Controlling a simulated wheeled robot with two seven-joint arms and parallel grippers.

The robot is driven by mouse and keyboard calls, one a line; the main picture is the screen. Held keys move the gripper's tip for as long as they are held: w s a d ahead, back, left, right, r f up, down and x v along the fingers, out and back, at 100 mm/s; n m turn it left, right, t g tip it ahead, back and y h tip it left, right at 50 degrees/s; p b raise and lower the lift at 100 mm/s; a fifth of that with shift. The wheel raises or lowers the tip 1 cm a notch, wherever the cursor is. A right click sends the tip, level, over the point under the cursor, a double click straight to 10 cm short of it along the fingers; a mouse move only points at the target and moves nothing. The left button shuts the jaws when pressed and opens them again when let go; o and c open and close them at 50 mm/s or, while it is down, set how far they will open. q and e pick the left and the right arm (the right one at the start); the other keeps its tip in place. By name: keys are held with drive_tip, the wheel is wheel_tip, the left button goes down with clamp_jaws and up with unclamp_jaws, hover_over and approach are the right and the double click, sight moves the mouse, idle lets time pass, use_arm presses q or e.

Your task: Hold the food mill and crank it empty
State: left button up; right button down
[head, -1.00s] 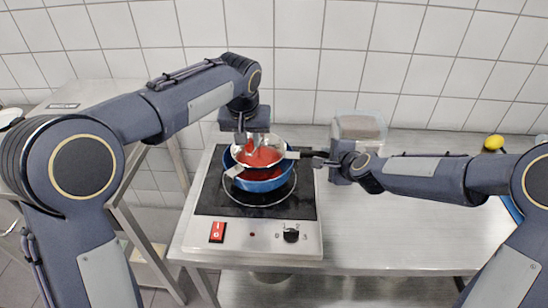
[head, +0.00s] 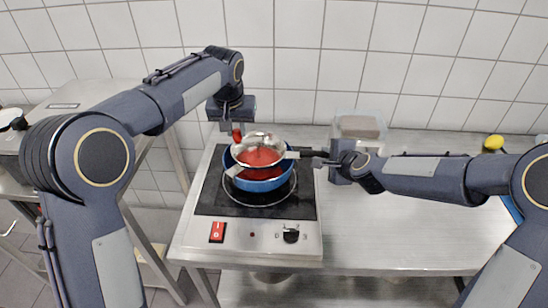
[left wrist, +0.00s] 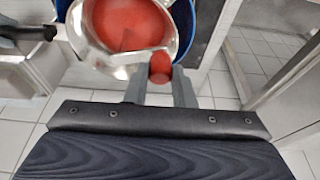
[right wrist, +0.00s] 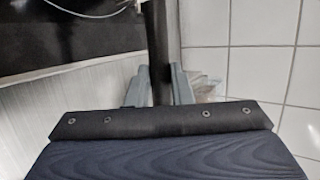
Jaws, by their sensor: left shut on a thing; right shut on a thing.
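The steel food mill (head: 283,146) sits over a blue pot (head: 262,186) on the hotplate, with red sauce (head: 261,157) in its bowl. The sauce and steel rim also show in the left wrist view (left wrist: 128,24). My left gripper (head: 237,128) points down at the mill's back left rim, shut on the red crank knob (left wrist: 160,67). The knob also shows in the head view (head: 237,135). My right gripper (head: 328,160) is right of the mill, shut on its black handle (right wrist: 161,45). The sauce and crank hide the mill's bottom.
The hotplate (head: 210,190) has a red switch (head: 217,232) and a black dial (head: 291,235) in front. A clear container (head: 360,127) stands behind my right gripper. A yellow item (head: 493,143) lies far right. The steel counter (head: 400,235) is clear in front of my right arm.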

use_arm(q)
drive_tip(key=shift+w, duration=0.15)
drive_tip(key=w, duration=0.2)
drive_tip(key=shift+w, duration=0.4)
idle(0.3)
drive_tip(key=shift+w+d, duration=0.95)
drive_tip(key=shift+w, duration=0.25)
drive_tip(key=shift+d, duration=0.1)
drive_tip(key=shift+w+d, duration=0.3)
drive_tip(key=shift+d, duration=0.3)
drive_tip(key=shift+w+d, duration=0.3)
drive_tip(key=shift+d, duration=0.3)
